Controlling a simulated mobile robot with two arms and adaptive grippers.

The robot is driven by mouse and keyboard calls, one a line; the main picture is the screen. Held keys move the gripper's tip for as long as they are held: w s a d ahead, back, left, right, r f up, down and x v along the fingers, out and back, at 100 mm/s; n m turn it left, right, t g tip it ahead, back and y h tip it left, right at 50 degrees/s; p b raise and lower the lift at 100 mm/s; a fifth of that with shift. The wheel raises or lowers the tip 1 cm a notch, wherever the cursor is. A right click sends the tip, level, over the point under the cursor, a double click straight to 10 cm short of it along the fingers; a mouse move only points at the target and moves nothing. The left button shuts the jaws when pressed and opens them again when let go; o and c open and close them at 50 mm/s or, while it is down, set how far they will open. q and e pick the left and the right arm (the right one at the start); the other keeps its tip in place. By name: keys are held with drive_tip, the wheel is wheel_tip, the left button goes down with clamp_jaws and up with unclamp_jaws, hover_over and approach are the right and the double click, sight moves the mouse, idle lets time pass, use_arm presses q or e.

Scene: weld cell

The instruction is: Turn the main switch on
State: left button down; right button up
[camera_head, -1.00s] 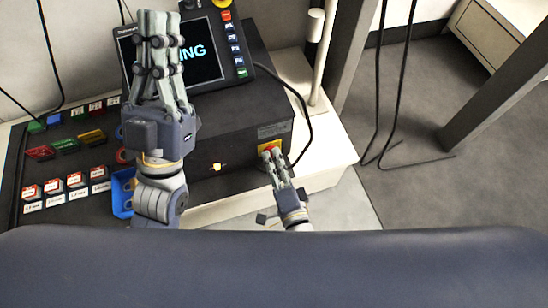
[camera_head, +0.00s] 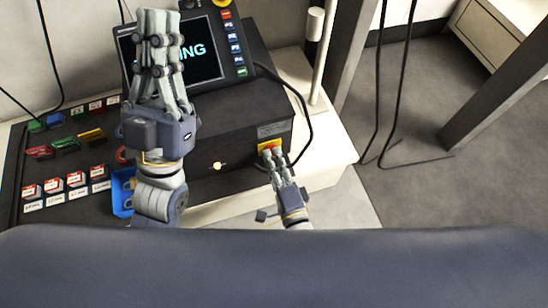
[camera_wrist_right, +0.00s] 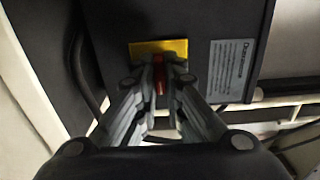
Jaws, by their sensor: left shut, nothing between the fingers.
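The main switch is a red handle on a yellow plate (camera_head: 269,146), low on the front of the black control box (camera_head: 235,125). In the right wrist view the red handle (camera_wrist_right: 159,74) stands upright in front of the yellow plate (camera_wrist_right: 145,48). My right gripper (camera_head: 273,154) is at the switch, and its fingertips (camera_wrist_right: 160,78) are closed on both sides of the red handle. The fingers partly hide the handle. My left gripper (camera_head: 158,14) is shut and empty, raised in front of the screen, away from the switch.
A screen (camera_head: 200,58) with lettering and a column of coloured buttons (camera_head: 233,42) sits on the box. A panel of coloured buttons (camera_head: 65,145) is at left. A cable (camera_head: 305,105) loops beside the box. Clear floor (camera_head: 430,200) lies to the right.

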drive_tip(key=o, duration=0.4)
drive_tip(key=shift+c, duration=0.2)
drive_tip(key=v, duration=1.2)
drive_tip(key=shift+s, duration=0.1)
